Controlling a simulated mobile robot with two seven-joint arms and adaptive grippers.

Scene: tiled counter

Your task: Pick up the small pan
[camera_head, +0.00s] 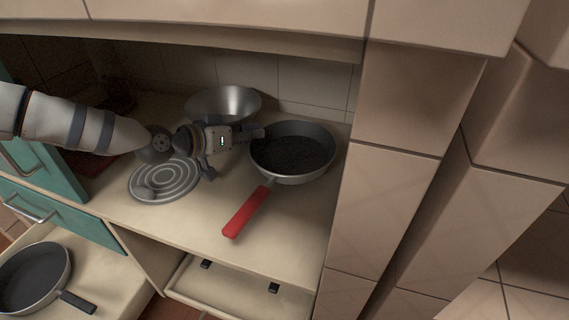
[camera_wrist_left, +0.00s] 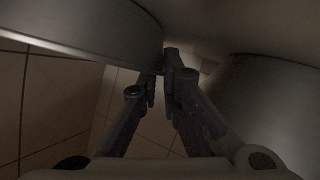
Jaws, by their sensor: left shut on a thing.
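A dark pan (camera_head: 292,150) with a pale outer side and a red handle (camera_head: 246,211) sits on the counter at its right end in the head view. A second dark pan (camera_head: 33,278) with a short black handle lies at the lower left. I cannot tell from size alone which is the small one. My left gripper (camera_head: 258,132) is at the left rim of the red-handled pan, shut on it. In the left wrist view the fingers (camera_wrist_left: 168,68) are close together beside a curved grey metal wall (camera_wrist_left: 85,28). My right gripper is not in view.
A steel bowl-shaped vessel (camera_head: 224,103) stands behind my left gripper. A round ringed plate (camera_head: 166,180) lies on the counter (camera_head: 205,218) under my arm. A tiled wall column (camera_head: 385,160) closes off the right side. An open drawer (camera_head: 240,292) is below the counter front.

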